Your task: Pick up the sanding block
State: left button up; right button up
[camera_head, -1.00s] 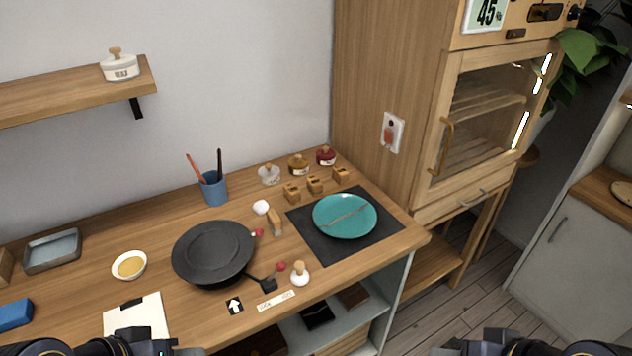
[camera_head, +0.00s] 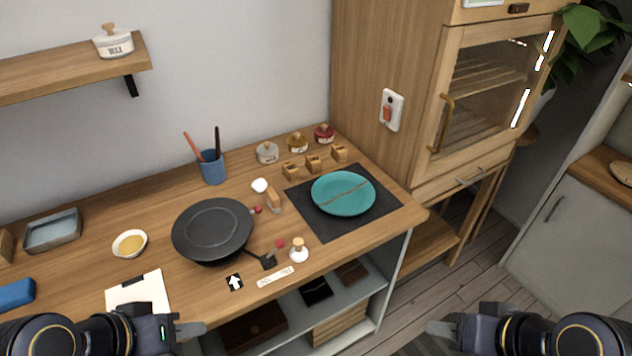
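No label marks a sanding block, so I cannot tell for sure which item it is. A blue block (camera_head: 16,294) lies at the far left of the worktop, cut by the picture edge. My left gripper (camera_head: 192,329) is low in the view, in front of the worktop and right of the blue block. My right gripper (camera_head: 440,327) is at the lower right, clear of the worktop. Both are apart from every object, and their finger gaps do not show.
The wooden worktop (camera_head: 75,265) holds a black pan (camera_head: 213,228), a teal plate (camera_head: 343,193) with a gold seam, a yellow-filled bowl (camera_head: 130,243), a grey tray (camera_head: 52,231), white paper (camera_head: 140,293) and a blue cup (camera_head: 212,167). A tall wooden cabinet (camera_head: 375,60) stands at right.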

aim_at(291, 172)
jog(key=i+l, duration=0.25)
jog(key=l, duration=0.15)
jog(key=i+l, duration=0.5)
jog(key=l, duration=0.25)
jog(key=z, duration=0.05)
